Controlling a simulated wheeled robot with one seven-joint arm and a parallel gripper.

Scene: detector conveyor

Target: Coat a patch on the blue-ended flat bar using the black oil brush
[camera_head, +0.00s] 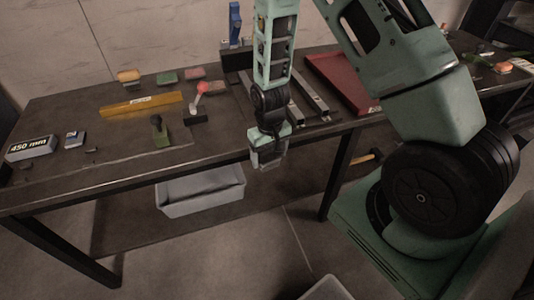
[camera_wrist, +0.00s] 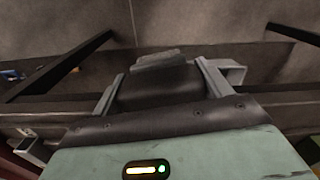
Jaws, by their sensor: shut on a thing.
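My gripper (camera_head: 268,158) hangs just off the table's front edge, pointing down. In the wrist view, its two grey fingers (camera_wrist: 158,78) are shut on a black block-shaped thing with a grey strip at its far end, which appears to be the black oil brush (camera_wrist: 160,92). Light grey metal bars (camera_head: 309,92) lie on the table just behind and right of my arm. A blue upright piece (camera_head: 235,22) stands at the back left of the arm. I cannot tell whether it belongs to a flat bar; my arm hides part of that area.
The table (camera_head: 100,165) holds a yellow bar (camera_head: 142,104), a red-knobbed lever (camera_head: 201,88), a green-and-dark tool (camera_head: 160,132), a "450 mm" box (camera_head: 31,147) and several small blocks. A red tray (camera_head: 345,82) lies right. A grey bin (camera_head: 202,192) sits below.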

